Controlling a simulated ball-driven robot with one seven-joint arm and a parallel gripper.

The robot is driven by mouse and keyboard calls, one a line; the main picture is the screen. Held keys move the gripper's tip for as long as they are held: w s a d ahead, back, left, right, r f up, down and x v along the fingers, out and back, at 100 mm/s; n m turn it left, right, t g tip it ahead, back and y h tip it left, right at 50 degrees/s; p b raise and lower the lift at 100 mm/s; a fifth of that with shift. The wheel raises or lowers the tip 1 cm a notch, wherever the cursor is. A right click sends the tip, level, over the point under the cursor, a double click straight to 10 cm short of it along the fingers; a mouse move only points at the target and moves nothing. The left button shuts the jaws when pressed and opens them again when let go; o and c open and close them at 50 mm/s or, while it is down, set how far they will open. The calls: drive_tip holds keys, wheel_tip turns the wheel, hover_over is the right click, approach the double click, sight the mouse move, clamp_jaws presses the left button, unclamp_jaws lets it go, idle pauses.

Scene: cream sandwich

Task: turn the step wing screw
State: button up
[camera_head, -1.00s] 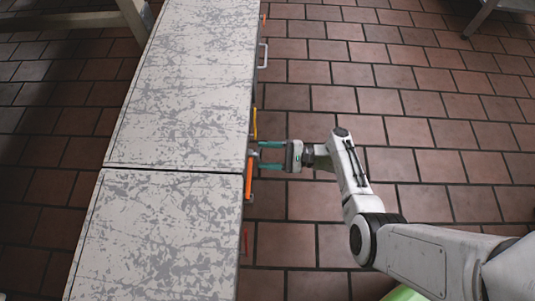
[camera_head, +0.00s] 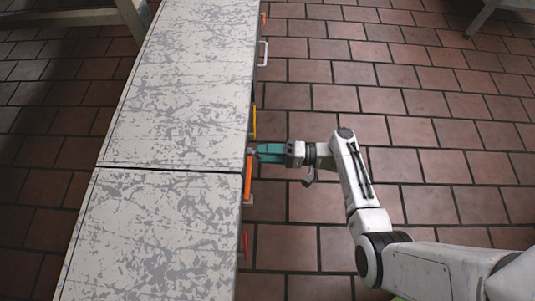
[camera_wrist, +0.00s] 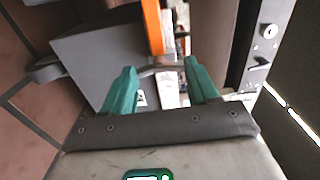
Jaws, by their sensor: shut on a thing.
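My gripper (camera_head: 261,152) reaches the right side of the cabinet row, near the seam between two cabinets. In the wrist view its green fingers (camera_wrist: 163,82) stand a small gap apart, one on each side of a pale piece (camera_wrist: 168,88). I take this piece to be the step wing screw; its shape is hard to make out. In the head view the gripper hides most of it. The gripper is shut on it.
An orange handle (camera_head: 249,183) is just below the gripper and shows close in the wrist view (camera_wrist: 152,25). A yellow handle (camera_head: 254,123) is just above, a red one (camera_head: 245,245) lower down. The scuffed cabinet top (camera_head: 170,110) is bare. Tiled floor (camera_head: 440,110) to the right is open.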

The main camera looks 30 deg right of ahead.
drive_tip(key=shift+f+n+b, duration=0.1)
drive_tip(key=shift+n+b, duration=0.8)
drive_tip(key=shift+n, duration=1.1)
drive_tip(key=shift+s, duration=0.1)
drive_tip(key=o, duration=1.1)
drive_tip(key=shift+c, duration=0.2)
drive_tip(key=p+v, duration=0.2)
drive_tip(key=v, duration=0.8)
drive_tip(key=shift+s+d, duration=0.15)
drive_tip(key=shift+d, duration=0.15)
